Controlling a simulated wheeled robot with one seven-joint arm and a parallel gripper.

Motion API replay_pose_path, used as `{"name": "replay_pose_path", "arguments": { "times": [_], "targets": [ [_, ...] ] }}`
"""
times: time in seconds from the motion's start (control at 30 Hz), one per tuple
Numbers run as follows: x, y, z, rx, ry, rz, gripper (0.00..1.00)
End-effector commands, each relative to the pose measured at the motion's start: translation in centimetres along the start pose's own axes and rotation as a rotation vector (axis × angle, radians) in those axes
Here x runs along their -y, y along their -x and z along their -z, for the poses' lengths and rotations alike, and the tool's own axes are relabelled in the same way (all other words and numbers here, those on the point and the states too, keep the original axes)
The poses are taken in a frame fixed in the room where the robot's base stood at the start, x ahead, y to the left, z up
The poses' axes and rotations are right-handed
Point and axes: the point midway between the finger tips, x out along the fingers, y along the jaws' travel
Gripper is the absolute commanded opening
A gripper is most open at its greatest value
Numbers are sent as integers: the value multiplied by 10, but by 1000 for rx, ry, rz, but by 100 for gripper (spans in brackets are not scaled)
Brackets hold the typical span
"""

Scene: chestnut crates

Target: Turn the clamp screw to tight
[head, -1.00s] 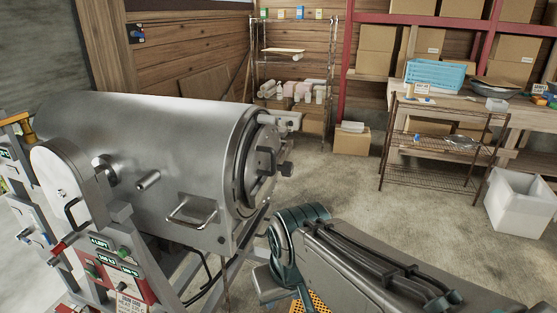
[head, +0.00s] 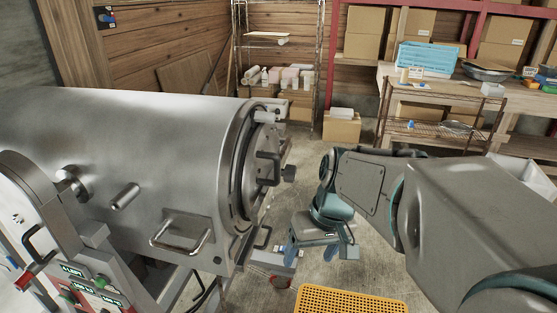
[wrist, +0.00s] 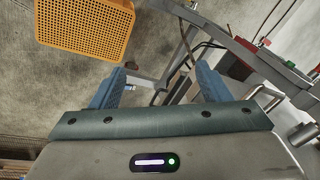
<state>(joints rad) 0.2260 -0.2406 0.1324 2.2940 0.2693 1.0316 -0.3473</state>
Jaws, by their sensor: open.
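A big steel drum (head: 130,150) lies on its side at the left, with a round door at its right end. A dark knob (head: 289,173), which looks like the clamp screw, sticks out from the door beside a black handle (head: 268,168). My gripper (head: 311,257) is open and empty, pointing down below and to the right of the knob, apart from it. In the wrist view my gripper (wrist: 160,86) shows two blue fingers spread apart with nothing held between them. The knob cannot be made out in the wrist view.
An orange perforated crate (head: 350,299) sits low in front; it also shows in the wrist view (wrist: 85,40). A metal bar handle (head: 182,234) juts from the drum. Shelves and a workbench (head: 458,91) stand at the back, with free concrete floor before them.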

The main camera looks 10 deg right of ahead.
Motion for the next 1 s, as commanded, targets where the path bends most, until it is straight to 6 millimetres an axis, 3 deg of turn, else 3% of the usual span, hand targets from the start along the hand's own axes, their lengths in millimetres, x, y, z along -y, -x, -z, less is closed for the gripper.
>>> {"name": "replay_pose_path", "arguments": {
  "times": [0.27, 0.57, 0.8, 1.0],
  "targets": [
    [-10, -29, 66, 30, 70, 280, 70],
    [-39, -45, 140, -117, 161, 628, 70],
    [-91, -42, 192, -387, 223, 883, 70],
    [-144, -30, 220, -656, 259, 1014, 70]
  ]
}}
